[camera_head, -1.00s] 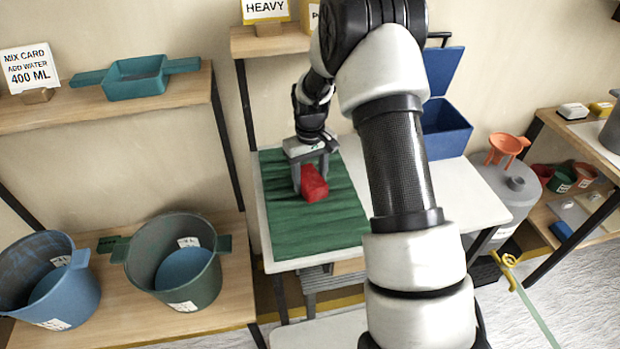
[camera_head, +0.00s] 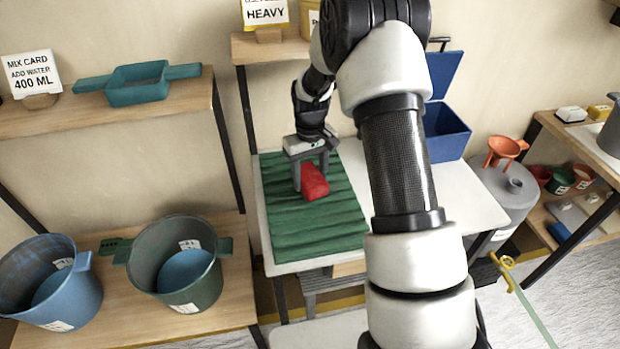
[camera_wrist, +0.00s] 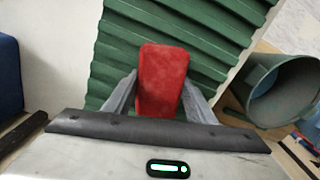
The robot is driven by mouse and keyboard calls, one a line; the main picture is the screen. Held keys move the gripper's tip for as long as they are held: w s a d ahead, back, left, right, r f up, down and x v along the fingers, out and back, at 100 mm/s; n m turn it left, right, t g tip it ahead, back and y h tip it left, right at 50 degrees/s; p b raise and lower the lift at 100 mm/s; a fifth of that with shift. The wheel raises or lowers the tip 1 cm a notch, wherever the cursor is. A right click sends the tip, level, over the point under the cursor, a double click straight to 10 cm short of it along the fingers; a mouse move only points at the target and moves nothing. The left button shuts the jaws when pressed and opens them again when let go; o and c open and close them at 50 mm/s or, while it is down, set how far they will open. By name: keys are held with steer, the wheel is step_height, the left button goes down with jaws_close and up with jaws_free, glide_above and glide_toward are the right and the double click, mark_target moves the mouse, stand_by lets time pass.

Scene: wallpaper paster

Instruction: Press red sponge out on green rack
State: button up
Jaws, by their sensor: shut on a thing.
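The red sponge (camera_head: 314,183) is a block at the ridged green rack (camera_head: 312,228), which lies on a white table. My gripper (camera_head: 312,178) points down over the rack's back part and is shut on the sponge. In the wrist view, the sponge (camera_wrist: 163,82) sits between the two grey fingers (camera_wrist: 160,97), with the rack's ridges (camera_wrist: 215,40) behind it. I cannot tell whether the sponge touches the ridges.
A blue bin (camera_head: 445,132) with a raised lid stands at the table's back right. A blue bucket (camera_head: 62,296) and a green bucket (camera_head: 203,287) stand on the left shelf. The table's right part (camera_head: 468,195) is clear.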

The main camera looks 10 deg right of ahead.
steer(key=shift+r+p, duration=1.2)
steer(key=shift+r, duration=1)
steer(key=shift+r, duration=0.1)
